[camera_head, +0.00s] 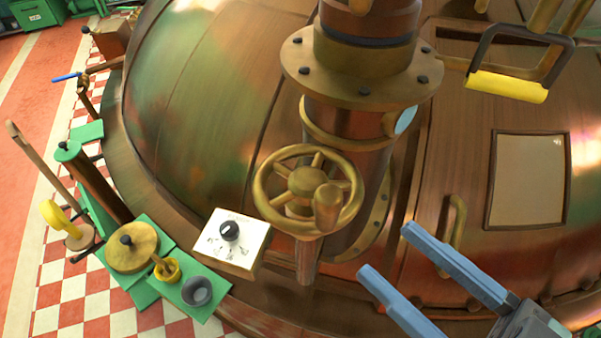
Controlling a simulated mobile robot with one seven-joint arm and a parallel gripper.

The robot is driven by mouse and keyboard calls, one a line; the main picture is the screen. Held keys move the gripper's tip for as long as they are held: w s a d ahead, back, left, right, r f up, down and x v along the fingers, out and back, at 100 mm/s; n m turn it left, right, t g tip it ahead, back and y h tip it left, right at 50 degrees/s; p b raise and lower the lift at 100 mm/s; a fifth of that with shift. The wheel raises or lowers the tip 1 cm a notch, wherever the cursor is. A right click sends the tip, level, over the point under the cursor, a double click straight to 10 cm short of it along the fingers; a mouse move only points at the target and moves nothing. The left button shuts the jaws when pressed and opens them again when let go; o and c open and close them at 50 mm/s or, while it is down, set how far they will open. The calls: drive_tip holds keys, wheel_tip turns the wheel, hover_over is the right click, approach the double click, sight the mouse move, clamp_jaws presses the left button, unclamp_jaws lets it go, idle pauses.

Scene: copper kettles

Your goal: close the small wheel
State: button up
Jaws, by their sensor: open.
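A small brass wheel (308,191) with spokes and a round hub sits on the front of a thick copper pipe (345,132). A brass knob handle (327,205) sticks out from the right part of its rim. My gripper (384,252) is at the lower right, its two blue fingers wide apart and empty. The fingertips are to the right of the wheel and below it, apart from it. The lower part of the gripper is cut off by the frame edge. I cannot tell how far the wheel is turned.
A white box with a black dial (230,231) stands left of the wheel. A brass handle (455,235) and a framed panel (527,180) are on the copper kettle (215,100). A yellow grip (506,86) hangs at the upper right. Green fixtures (150,262) stand lower left.

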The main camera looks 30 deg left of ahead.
sight(319, 192)
drive_tip(key=p+x, duration=0.3)
drive_tip(key=x, duration=1)
drive_tip(key=shift+s, duration=0.2)
clamp_jaws()
idle(0.9)
